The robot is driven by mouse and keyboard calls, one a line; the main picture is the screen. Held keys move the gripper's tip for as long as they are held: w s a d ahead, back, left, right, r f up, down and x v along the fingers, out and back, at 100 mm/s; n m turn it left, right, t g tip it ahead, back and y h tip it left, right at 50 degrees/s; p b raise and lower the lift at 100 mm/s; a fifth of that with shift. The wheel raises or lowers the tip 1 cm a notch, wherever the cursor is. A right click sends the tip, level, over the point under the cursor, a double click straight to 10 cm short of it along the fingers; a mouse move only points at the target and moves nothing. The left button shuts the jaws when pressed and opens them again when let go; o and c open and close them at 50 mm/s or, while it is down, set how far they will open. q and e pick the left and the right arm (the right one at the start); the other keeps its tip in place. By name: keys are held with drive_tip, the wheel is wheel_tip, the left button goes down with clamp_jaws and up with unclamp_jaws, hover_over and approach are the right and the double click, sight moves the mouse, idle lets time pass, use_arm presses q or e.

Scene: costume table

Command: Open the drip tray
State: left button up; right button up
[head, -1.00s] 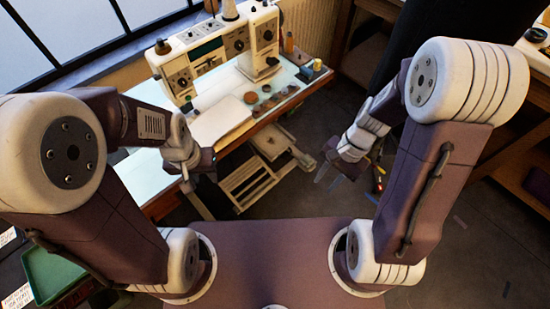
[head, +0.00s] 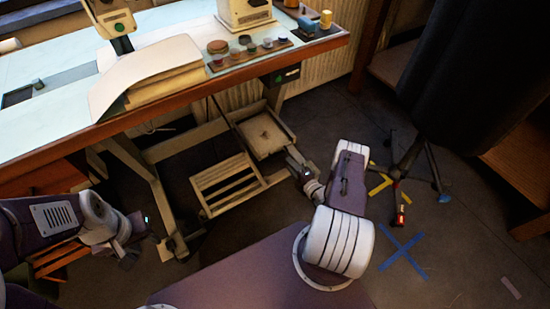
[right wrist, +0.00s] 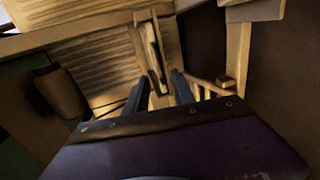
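A shallow, pale wooden tray (head: 266,137) with a raised rim hangs under the table, above and right of a slatted pedal; I take it to be the drip tray. My right gripper (head: 291,156) is close to the tray's right front edge; contact cannot be told. In the right wrist view the right gripper's two dark fingers (right wrist: 159,91) stand apart. A narrow wooden upright (right wrist: 154,58) shows between and beyond them, not visibly clamped. My left gripper (head: 130,254) is low at the left, away from the tray; its fingers are too dark and small to read.
The table's wooden front edge (head: 190,103) overhangs the tray. The slatted pedal (head: 228,185) and frame legs stand below. A dark stand (head: 402,165) with splayed feet is at right. Blue tape (head: 403,251) marks clear floor in front of it.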

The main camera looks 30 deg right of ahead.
drive_tip(key=b+x, duration=0.4)
drive_tip(key=x, duration=0.4)
drive_tip(key=shift+w+a+f, duration=0.1)
drive_tip(key=shift+w+f, duration=0.05)
drive_tip(key=shift+w, duration=0.1)
clamp_jaws()
drive_tip(key=shift+s, duration=0.1)
idle(0.9)
